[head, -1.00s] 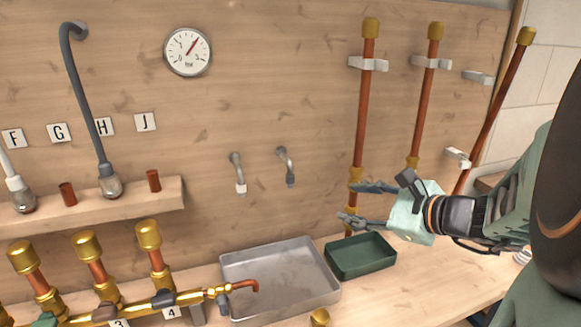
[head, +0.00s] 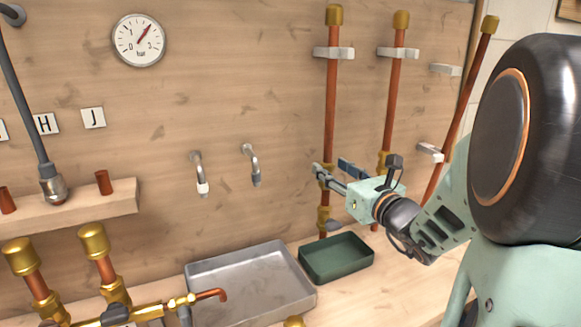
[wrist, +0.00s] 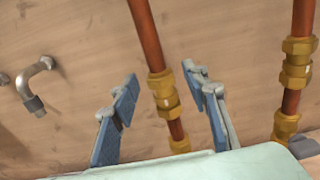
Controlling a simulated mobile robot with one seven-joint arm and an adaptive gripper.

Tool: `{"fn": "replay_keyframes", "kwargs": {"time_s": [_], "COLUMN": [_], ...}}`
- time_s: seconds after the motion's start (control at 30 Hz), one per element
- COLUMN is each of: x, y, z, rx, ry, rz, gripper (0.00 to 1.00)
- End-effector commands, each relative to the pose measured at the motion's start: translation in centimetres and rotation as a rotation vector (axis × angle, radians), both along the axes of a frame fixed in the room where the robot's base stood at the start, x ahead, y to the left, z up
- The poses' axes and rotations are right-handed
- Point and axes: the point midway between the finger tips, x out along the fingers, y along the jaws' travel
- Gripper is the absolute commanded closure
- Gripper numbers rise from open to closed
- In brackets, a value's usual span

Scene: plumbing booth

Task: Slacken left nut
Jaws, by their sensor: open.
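The left copper pipe (head: 331,100) runs down the wooden wall. In the wrist view its upper brass nut (wrist: 162,88) shows between my fingers, and a lower brass nut (wrist: 180,145) shows below, partly hidden by my gripper body. My gripper (wrist: 160,76) is open, one finger on each side of the upper nut in the picture, with gaps on both sides. I cannot tell how far the fingertips reach in depth. In the head view my gripper (head: 333,168) is at the left pipe and covers much of the upper nut; the lower nut (head: 323,217) shows beneath.
A second copper pipe (head: 393,100) with brass nuts (wrist: 297,62) stands close on the right, and a leaning pipe (head: 465,105) beyond it. A green tray (head: 308,268) and a grey metal tray (head: 205,292) lie below. Two wall spouts (head: 253,165) are to the left.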

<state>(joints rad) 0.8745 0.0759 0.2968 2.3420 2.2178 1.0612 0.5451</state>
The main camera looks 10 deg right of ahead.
Motion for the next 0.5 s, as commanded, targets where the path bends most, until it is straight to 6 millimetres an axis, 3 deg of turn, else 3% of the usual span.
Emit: {"fn": "replay_keyframes", "kwargs": {"time_s": [0.2,0.5], "x": [2.4,2.8], "y": [0.5,0.6], "z": [0.0,0.0], "rx": [-0.002,-0.002], "ry": [0.0,0.001], "rz": [0.002,0.0], "gripper": [0.58,0.58]}}
